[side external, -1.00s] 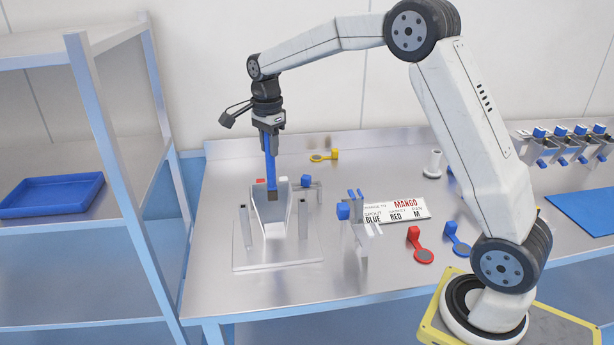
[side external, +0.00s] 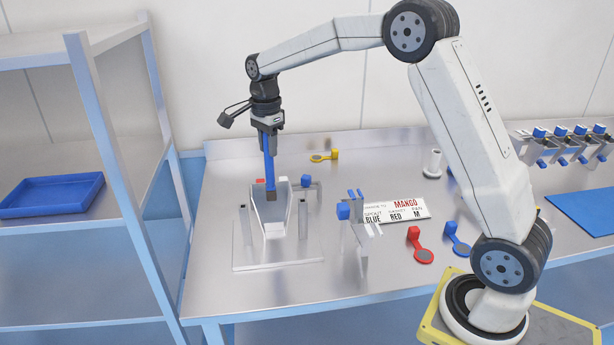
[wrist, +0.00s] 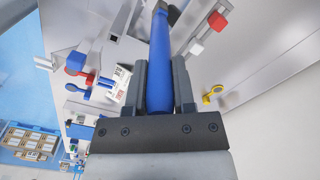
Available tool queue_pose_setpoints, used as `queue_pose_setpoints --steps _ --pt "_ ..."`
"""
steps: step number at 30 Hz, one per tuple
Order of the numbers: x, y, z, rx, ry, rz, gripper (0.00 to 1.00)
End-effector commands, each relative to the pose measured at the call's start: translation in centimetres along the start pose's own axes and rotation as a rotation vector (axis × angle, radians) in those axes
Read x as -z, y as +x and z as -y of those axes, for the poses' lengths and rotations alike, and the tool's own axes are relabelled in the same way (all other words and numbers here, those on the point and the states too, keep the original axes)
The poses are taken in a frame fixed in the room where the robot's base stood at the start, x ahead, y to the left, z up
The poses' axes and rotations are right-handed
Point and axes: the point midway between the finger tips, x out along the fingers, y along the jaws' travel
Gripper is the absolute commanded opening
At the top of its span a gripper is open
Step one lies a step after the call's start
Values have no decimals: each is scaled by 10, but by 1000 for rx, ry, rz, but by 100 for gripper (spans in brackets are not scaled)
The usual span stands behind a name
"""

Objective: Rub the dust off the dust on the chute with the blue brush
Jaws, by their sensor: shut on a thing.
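The blue brush (side external: 269,160) is held upright in my gripper (side external: 268,128), with its dark bristle end (side external: 271,195) down inside the chute. The chute (side external: 272,229) is a pale, open trough on a metal stand that narrows toward the front. I cannot make out any dust on its surface in these views. In the wrist view my gripper (wrist: 160,88) has its two dark fingers closed on both sides of the blue brush handle (wrist: 160,60). Whether the bristles touch the chute floor is not clear.
A stand with blue pegs (side external: 358,212) and a printed sign (side external: 398,210) are right of the chute. Red (side external: 421,248), blue (side external: 457,241) and yellow (side external: 325,157) scoop-like pieces lie on the table. A shelf (side external: 100,160) with a blue tray (side external: 52,196) is left.

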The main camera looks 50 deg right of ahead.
Motion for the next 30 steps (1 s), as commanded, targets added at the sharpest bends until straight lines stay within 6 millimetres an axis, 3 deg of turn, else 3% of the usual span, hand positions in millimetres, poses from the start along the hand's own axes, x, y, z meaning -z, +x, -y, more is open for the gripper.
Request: queue_pose_setpoints --steps 17,30 --pt "6 0 -4 1 0 -1 0" --pt "-3 -4 -7 1 0 -1 0"
